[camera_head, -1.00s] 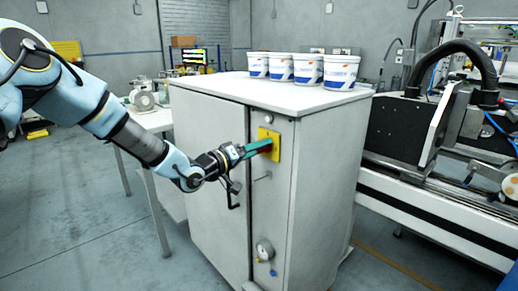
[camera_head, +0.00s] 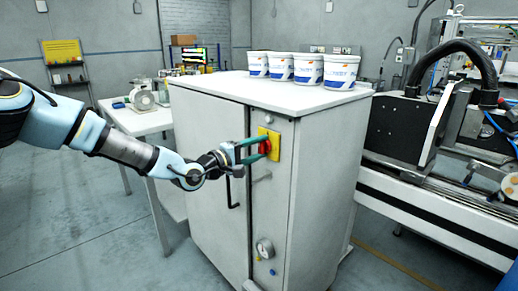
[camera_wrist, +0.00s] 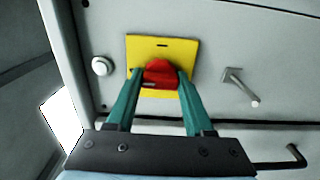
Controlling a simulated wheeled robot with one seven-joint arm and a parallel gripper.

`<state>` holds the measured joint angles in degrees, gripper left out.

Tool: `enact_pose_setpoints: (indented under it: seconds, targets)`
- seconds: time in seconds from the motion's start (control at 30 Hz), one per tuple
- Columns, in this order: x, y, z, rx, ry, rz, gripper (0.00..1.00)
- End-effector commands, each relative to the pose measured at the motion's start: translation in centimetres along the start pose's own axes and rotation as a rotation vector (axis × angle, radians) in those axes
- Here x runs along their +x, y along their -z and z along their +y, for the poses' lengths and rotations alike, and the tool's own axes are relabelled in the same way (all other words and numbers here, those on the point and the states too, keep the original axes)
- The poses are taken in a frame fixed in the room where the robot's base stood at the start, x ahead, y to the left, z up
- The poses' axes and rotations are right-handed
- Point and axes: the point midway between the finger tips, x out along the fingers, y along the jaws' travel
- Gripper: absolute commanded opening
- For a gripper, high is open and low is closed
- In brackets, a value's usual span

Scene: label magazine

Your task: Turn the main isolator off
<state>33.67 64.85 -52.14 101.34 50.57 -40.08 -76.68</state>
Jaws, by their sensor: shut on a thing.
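The main isolator is a red rotary handle (camera_head: 264,146) on a yellow plate (camera_head: 274,142), on the narrow front panel of the grey cabinet (camera_head: 212,150). In the wrist view the red handle (camera_wrist: 160,73) sits in the middle of the yellow plate (camera_wrist: 178,49). My gripper (camera_head: 262,149) reaches in from the left. Its two green fingers (camera_wrist: 160,76) are shut on the red handle, one on each side. The fingertips partly hide the handle's sides.
A white knob (camera_wrist: 102,66) sits beside the plate. A black door handle (camera_head: 231,193) is near my wrist. Several white tubs (camera_head: 308,69) stand on top.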

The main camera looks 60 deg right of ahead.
Motion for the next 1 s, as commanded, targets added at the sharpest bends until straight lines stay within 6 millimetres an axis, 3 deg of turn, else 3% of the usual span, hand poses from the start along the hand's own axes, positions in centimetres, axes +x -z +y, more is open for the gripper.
enact_pose_setpoints:
  seconds: [0.57, 0.6, 0.83, 1.0]
  targets:
    - [-0.05, 0.04, -0.11, -0.032, 0.002, 0.001, 0.00]
    - [-0.04, 0.04, -0.11, -0.032, 0.002, 0.001, 0.56]
    - [-0.02, 0.02, -0.07, -0.030, 0.001, 0.000, 0.82]
    - [-0.01, 0.01, -0.04, -0.030, 0.001, 0.000, 0.82]
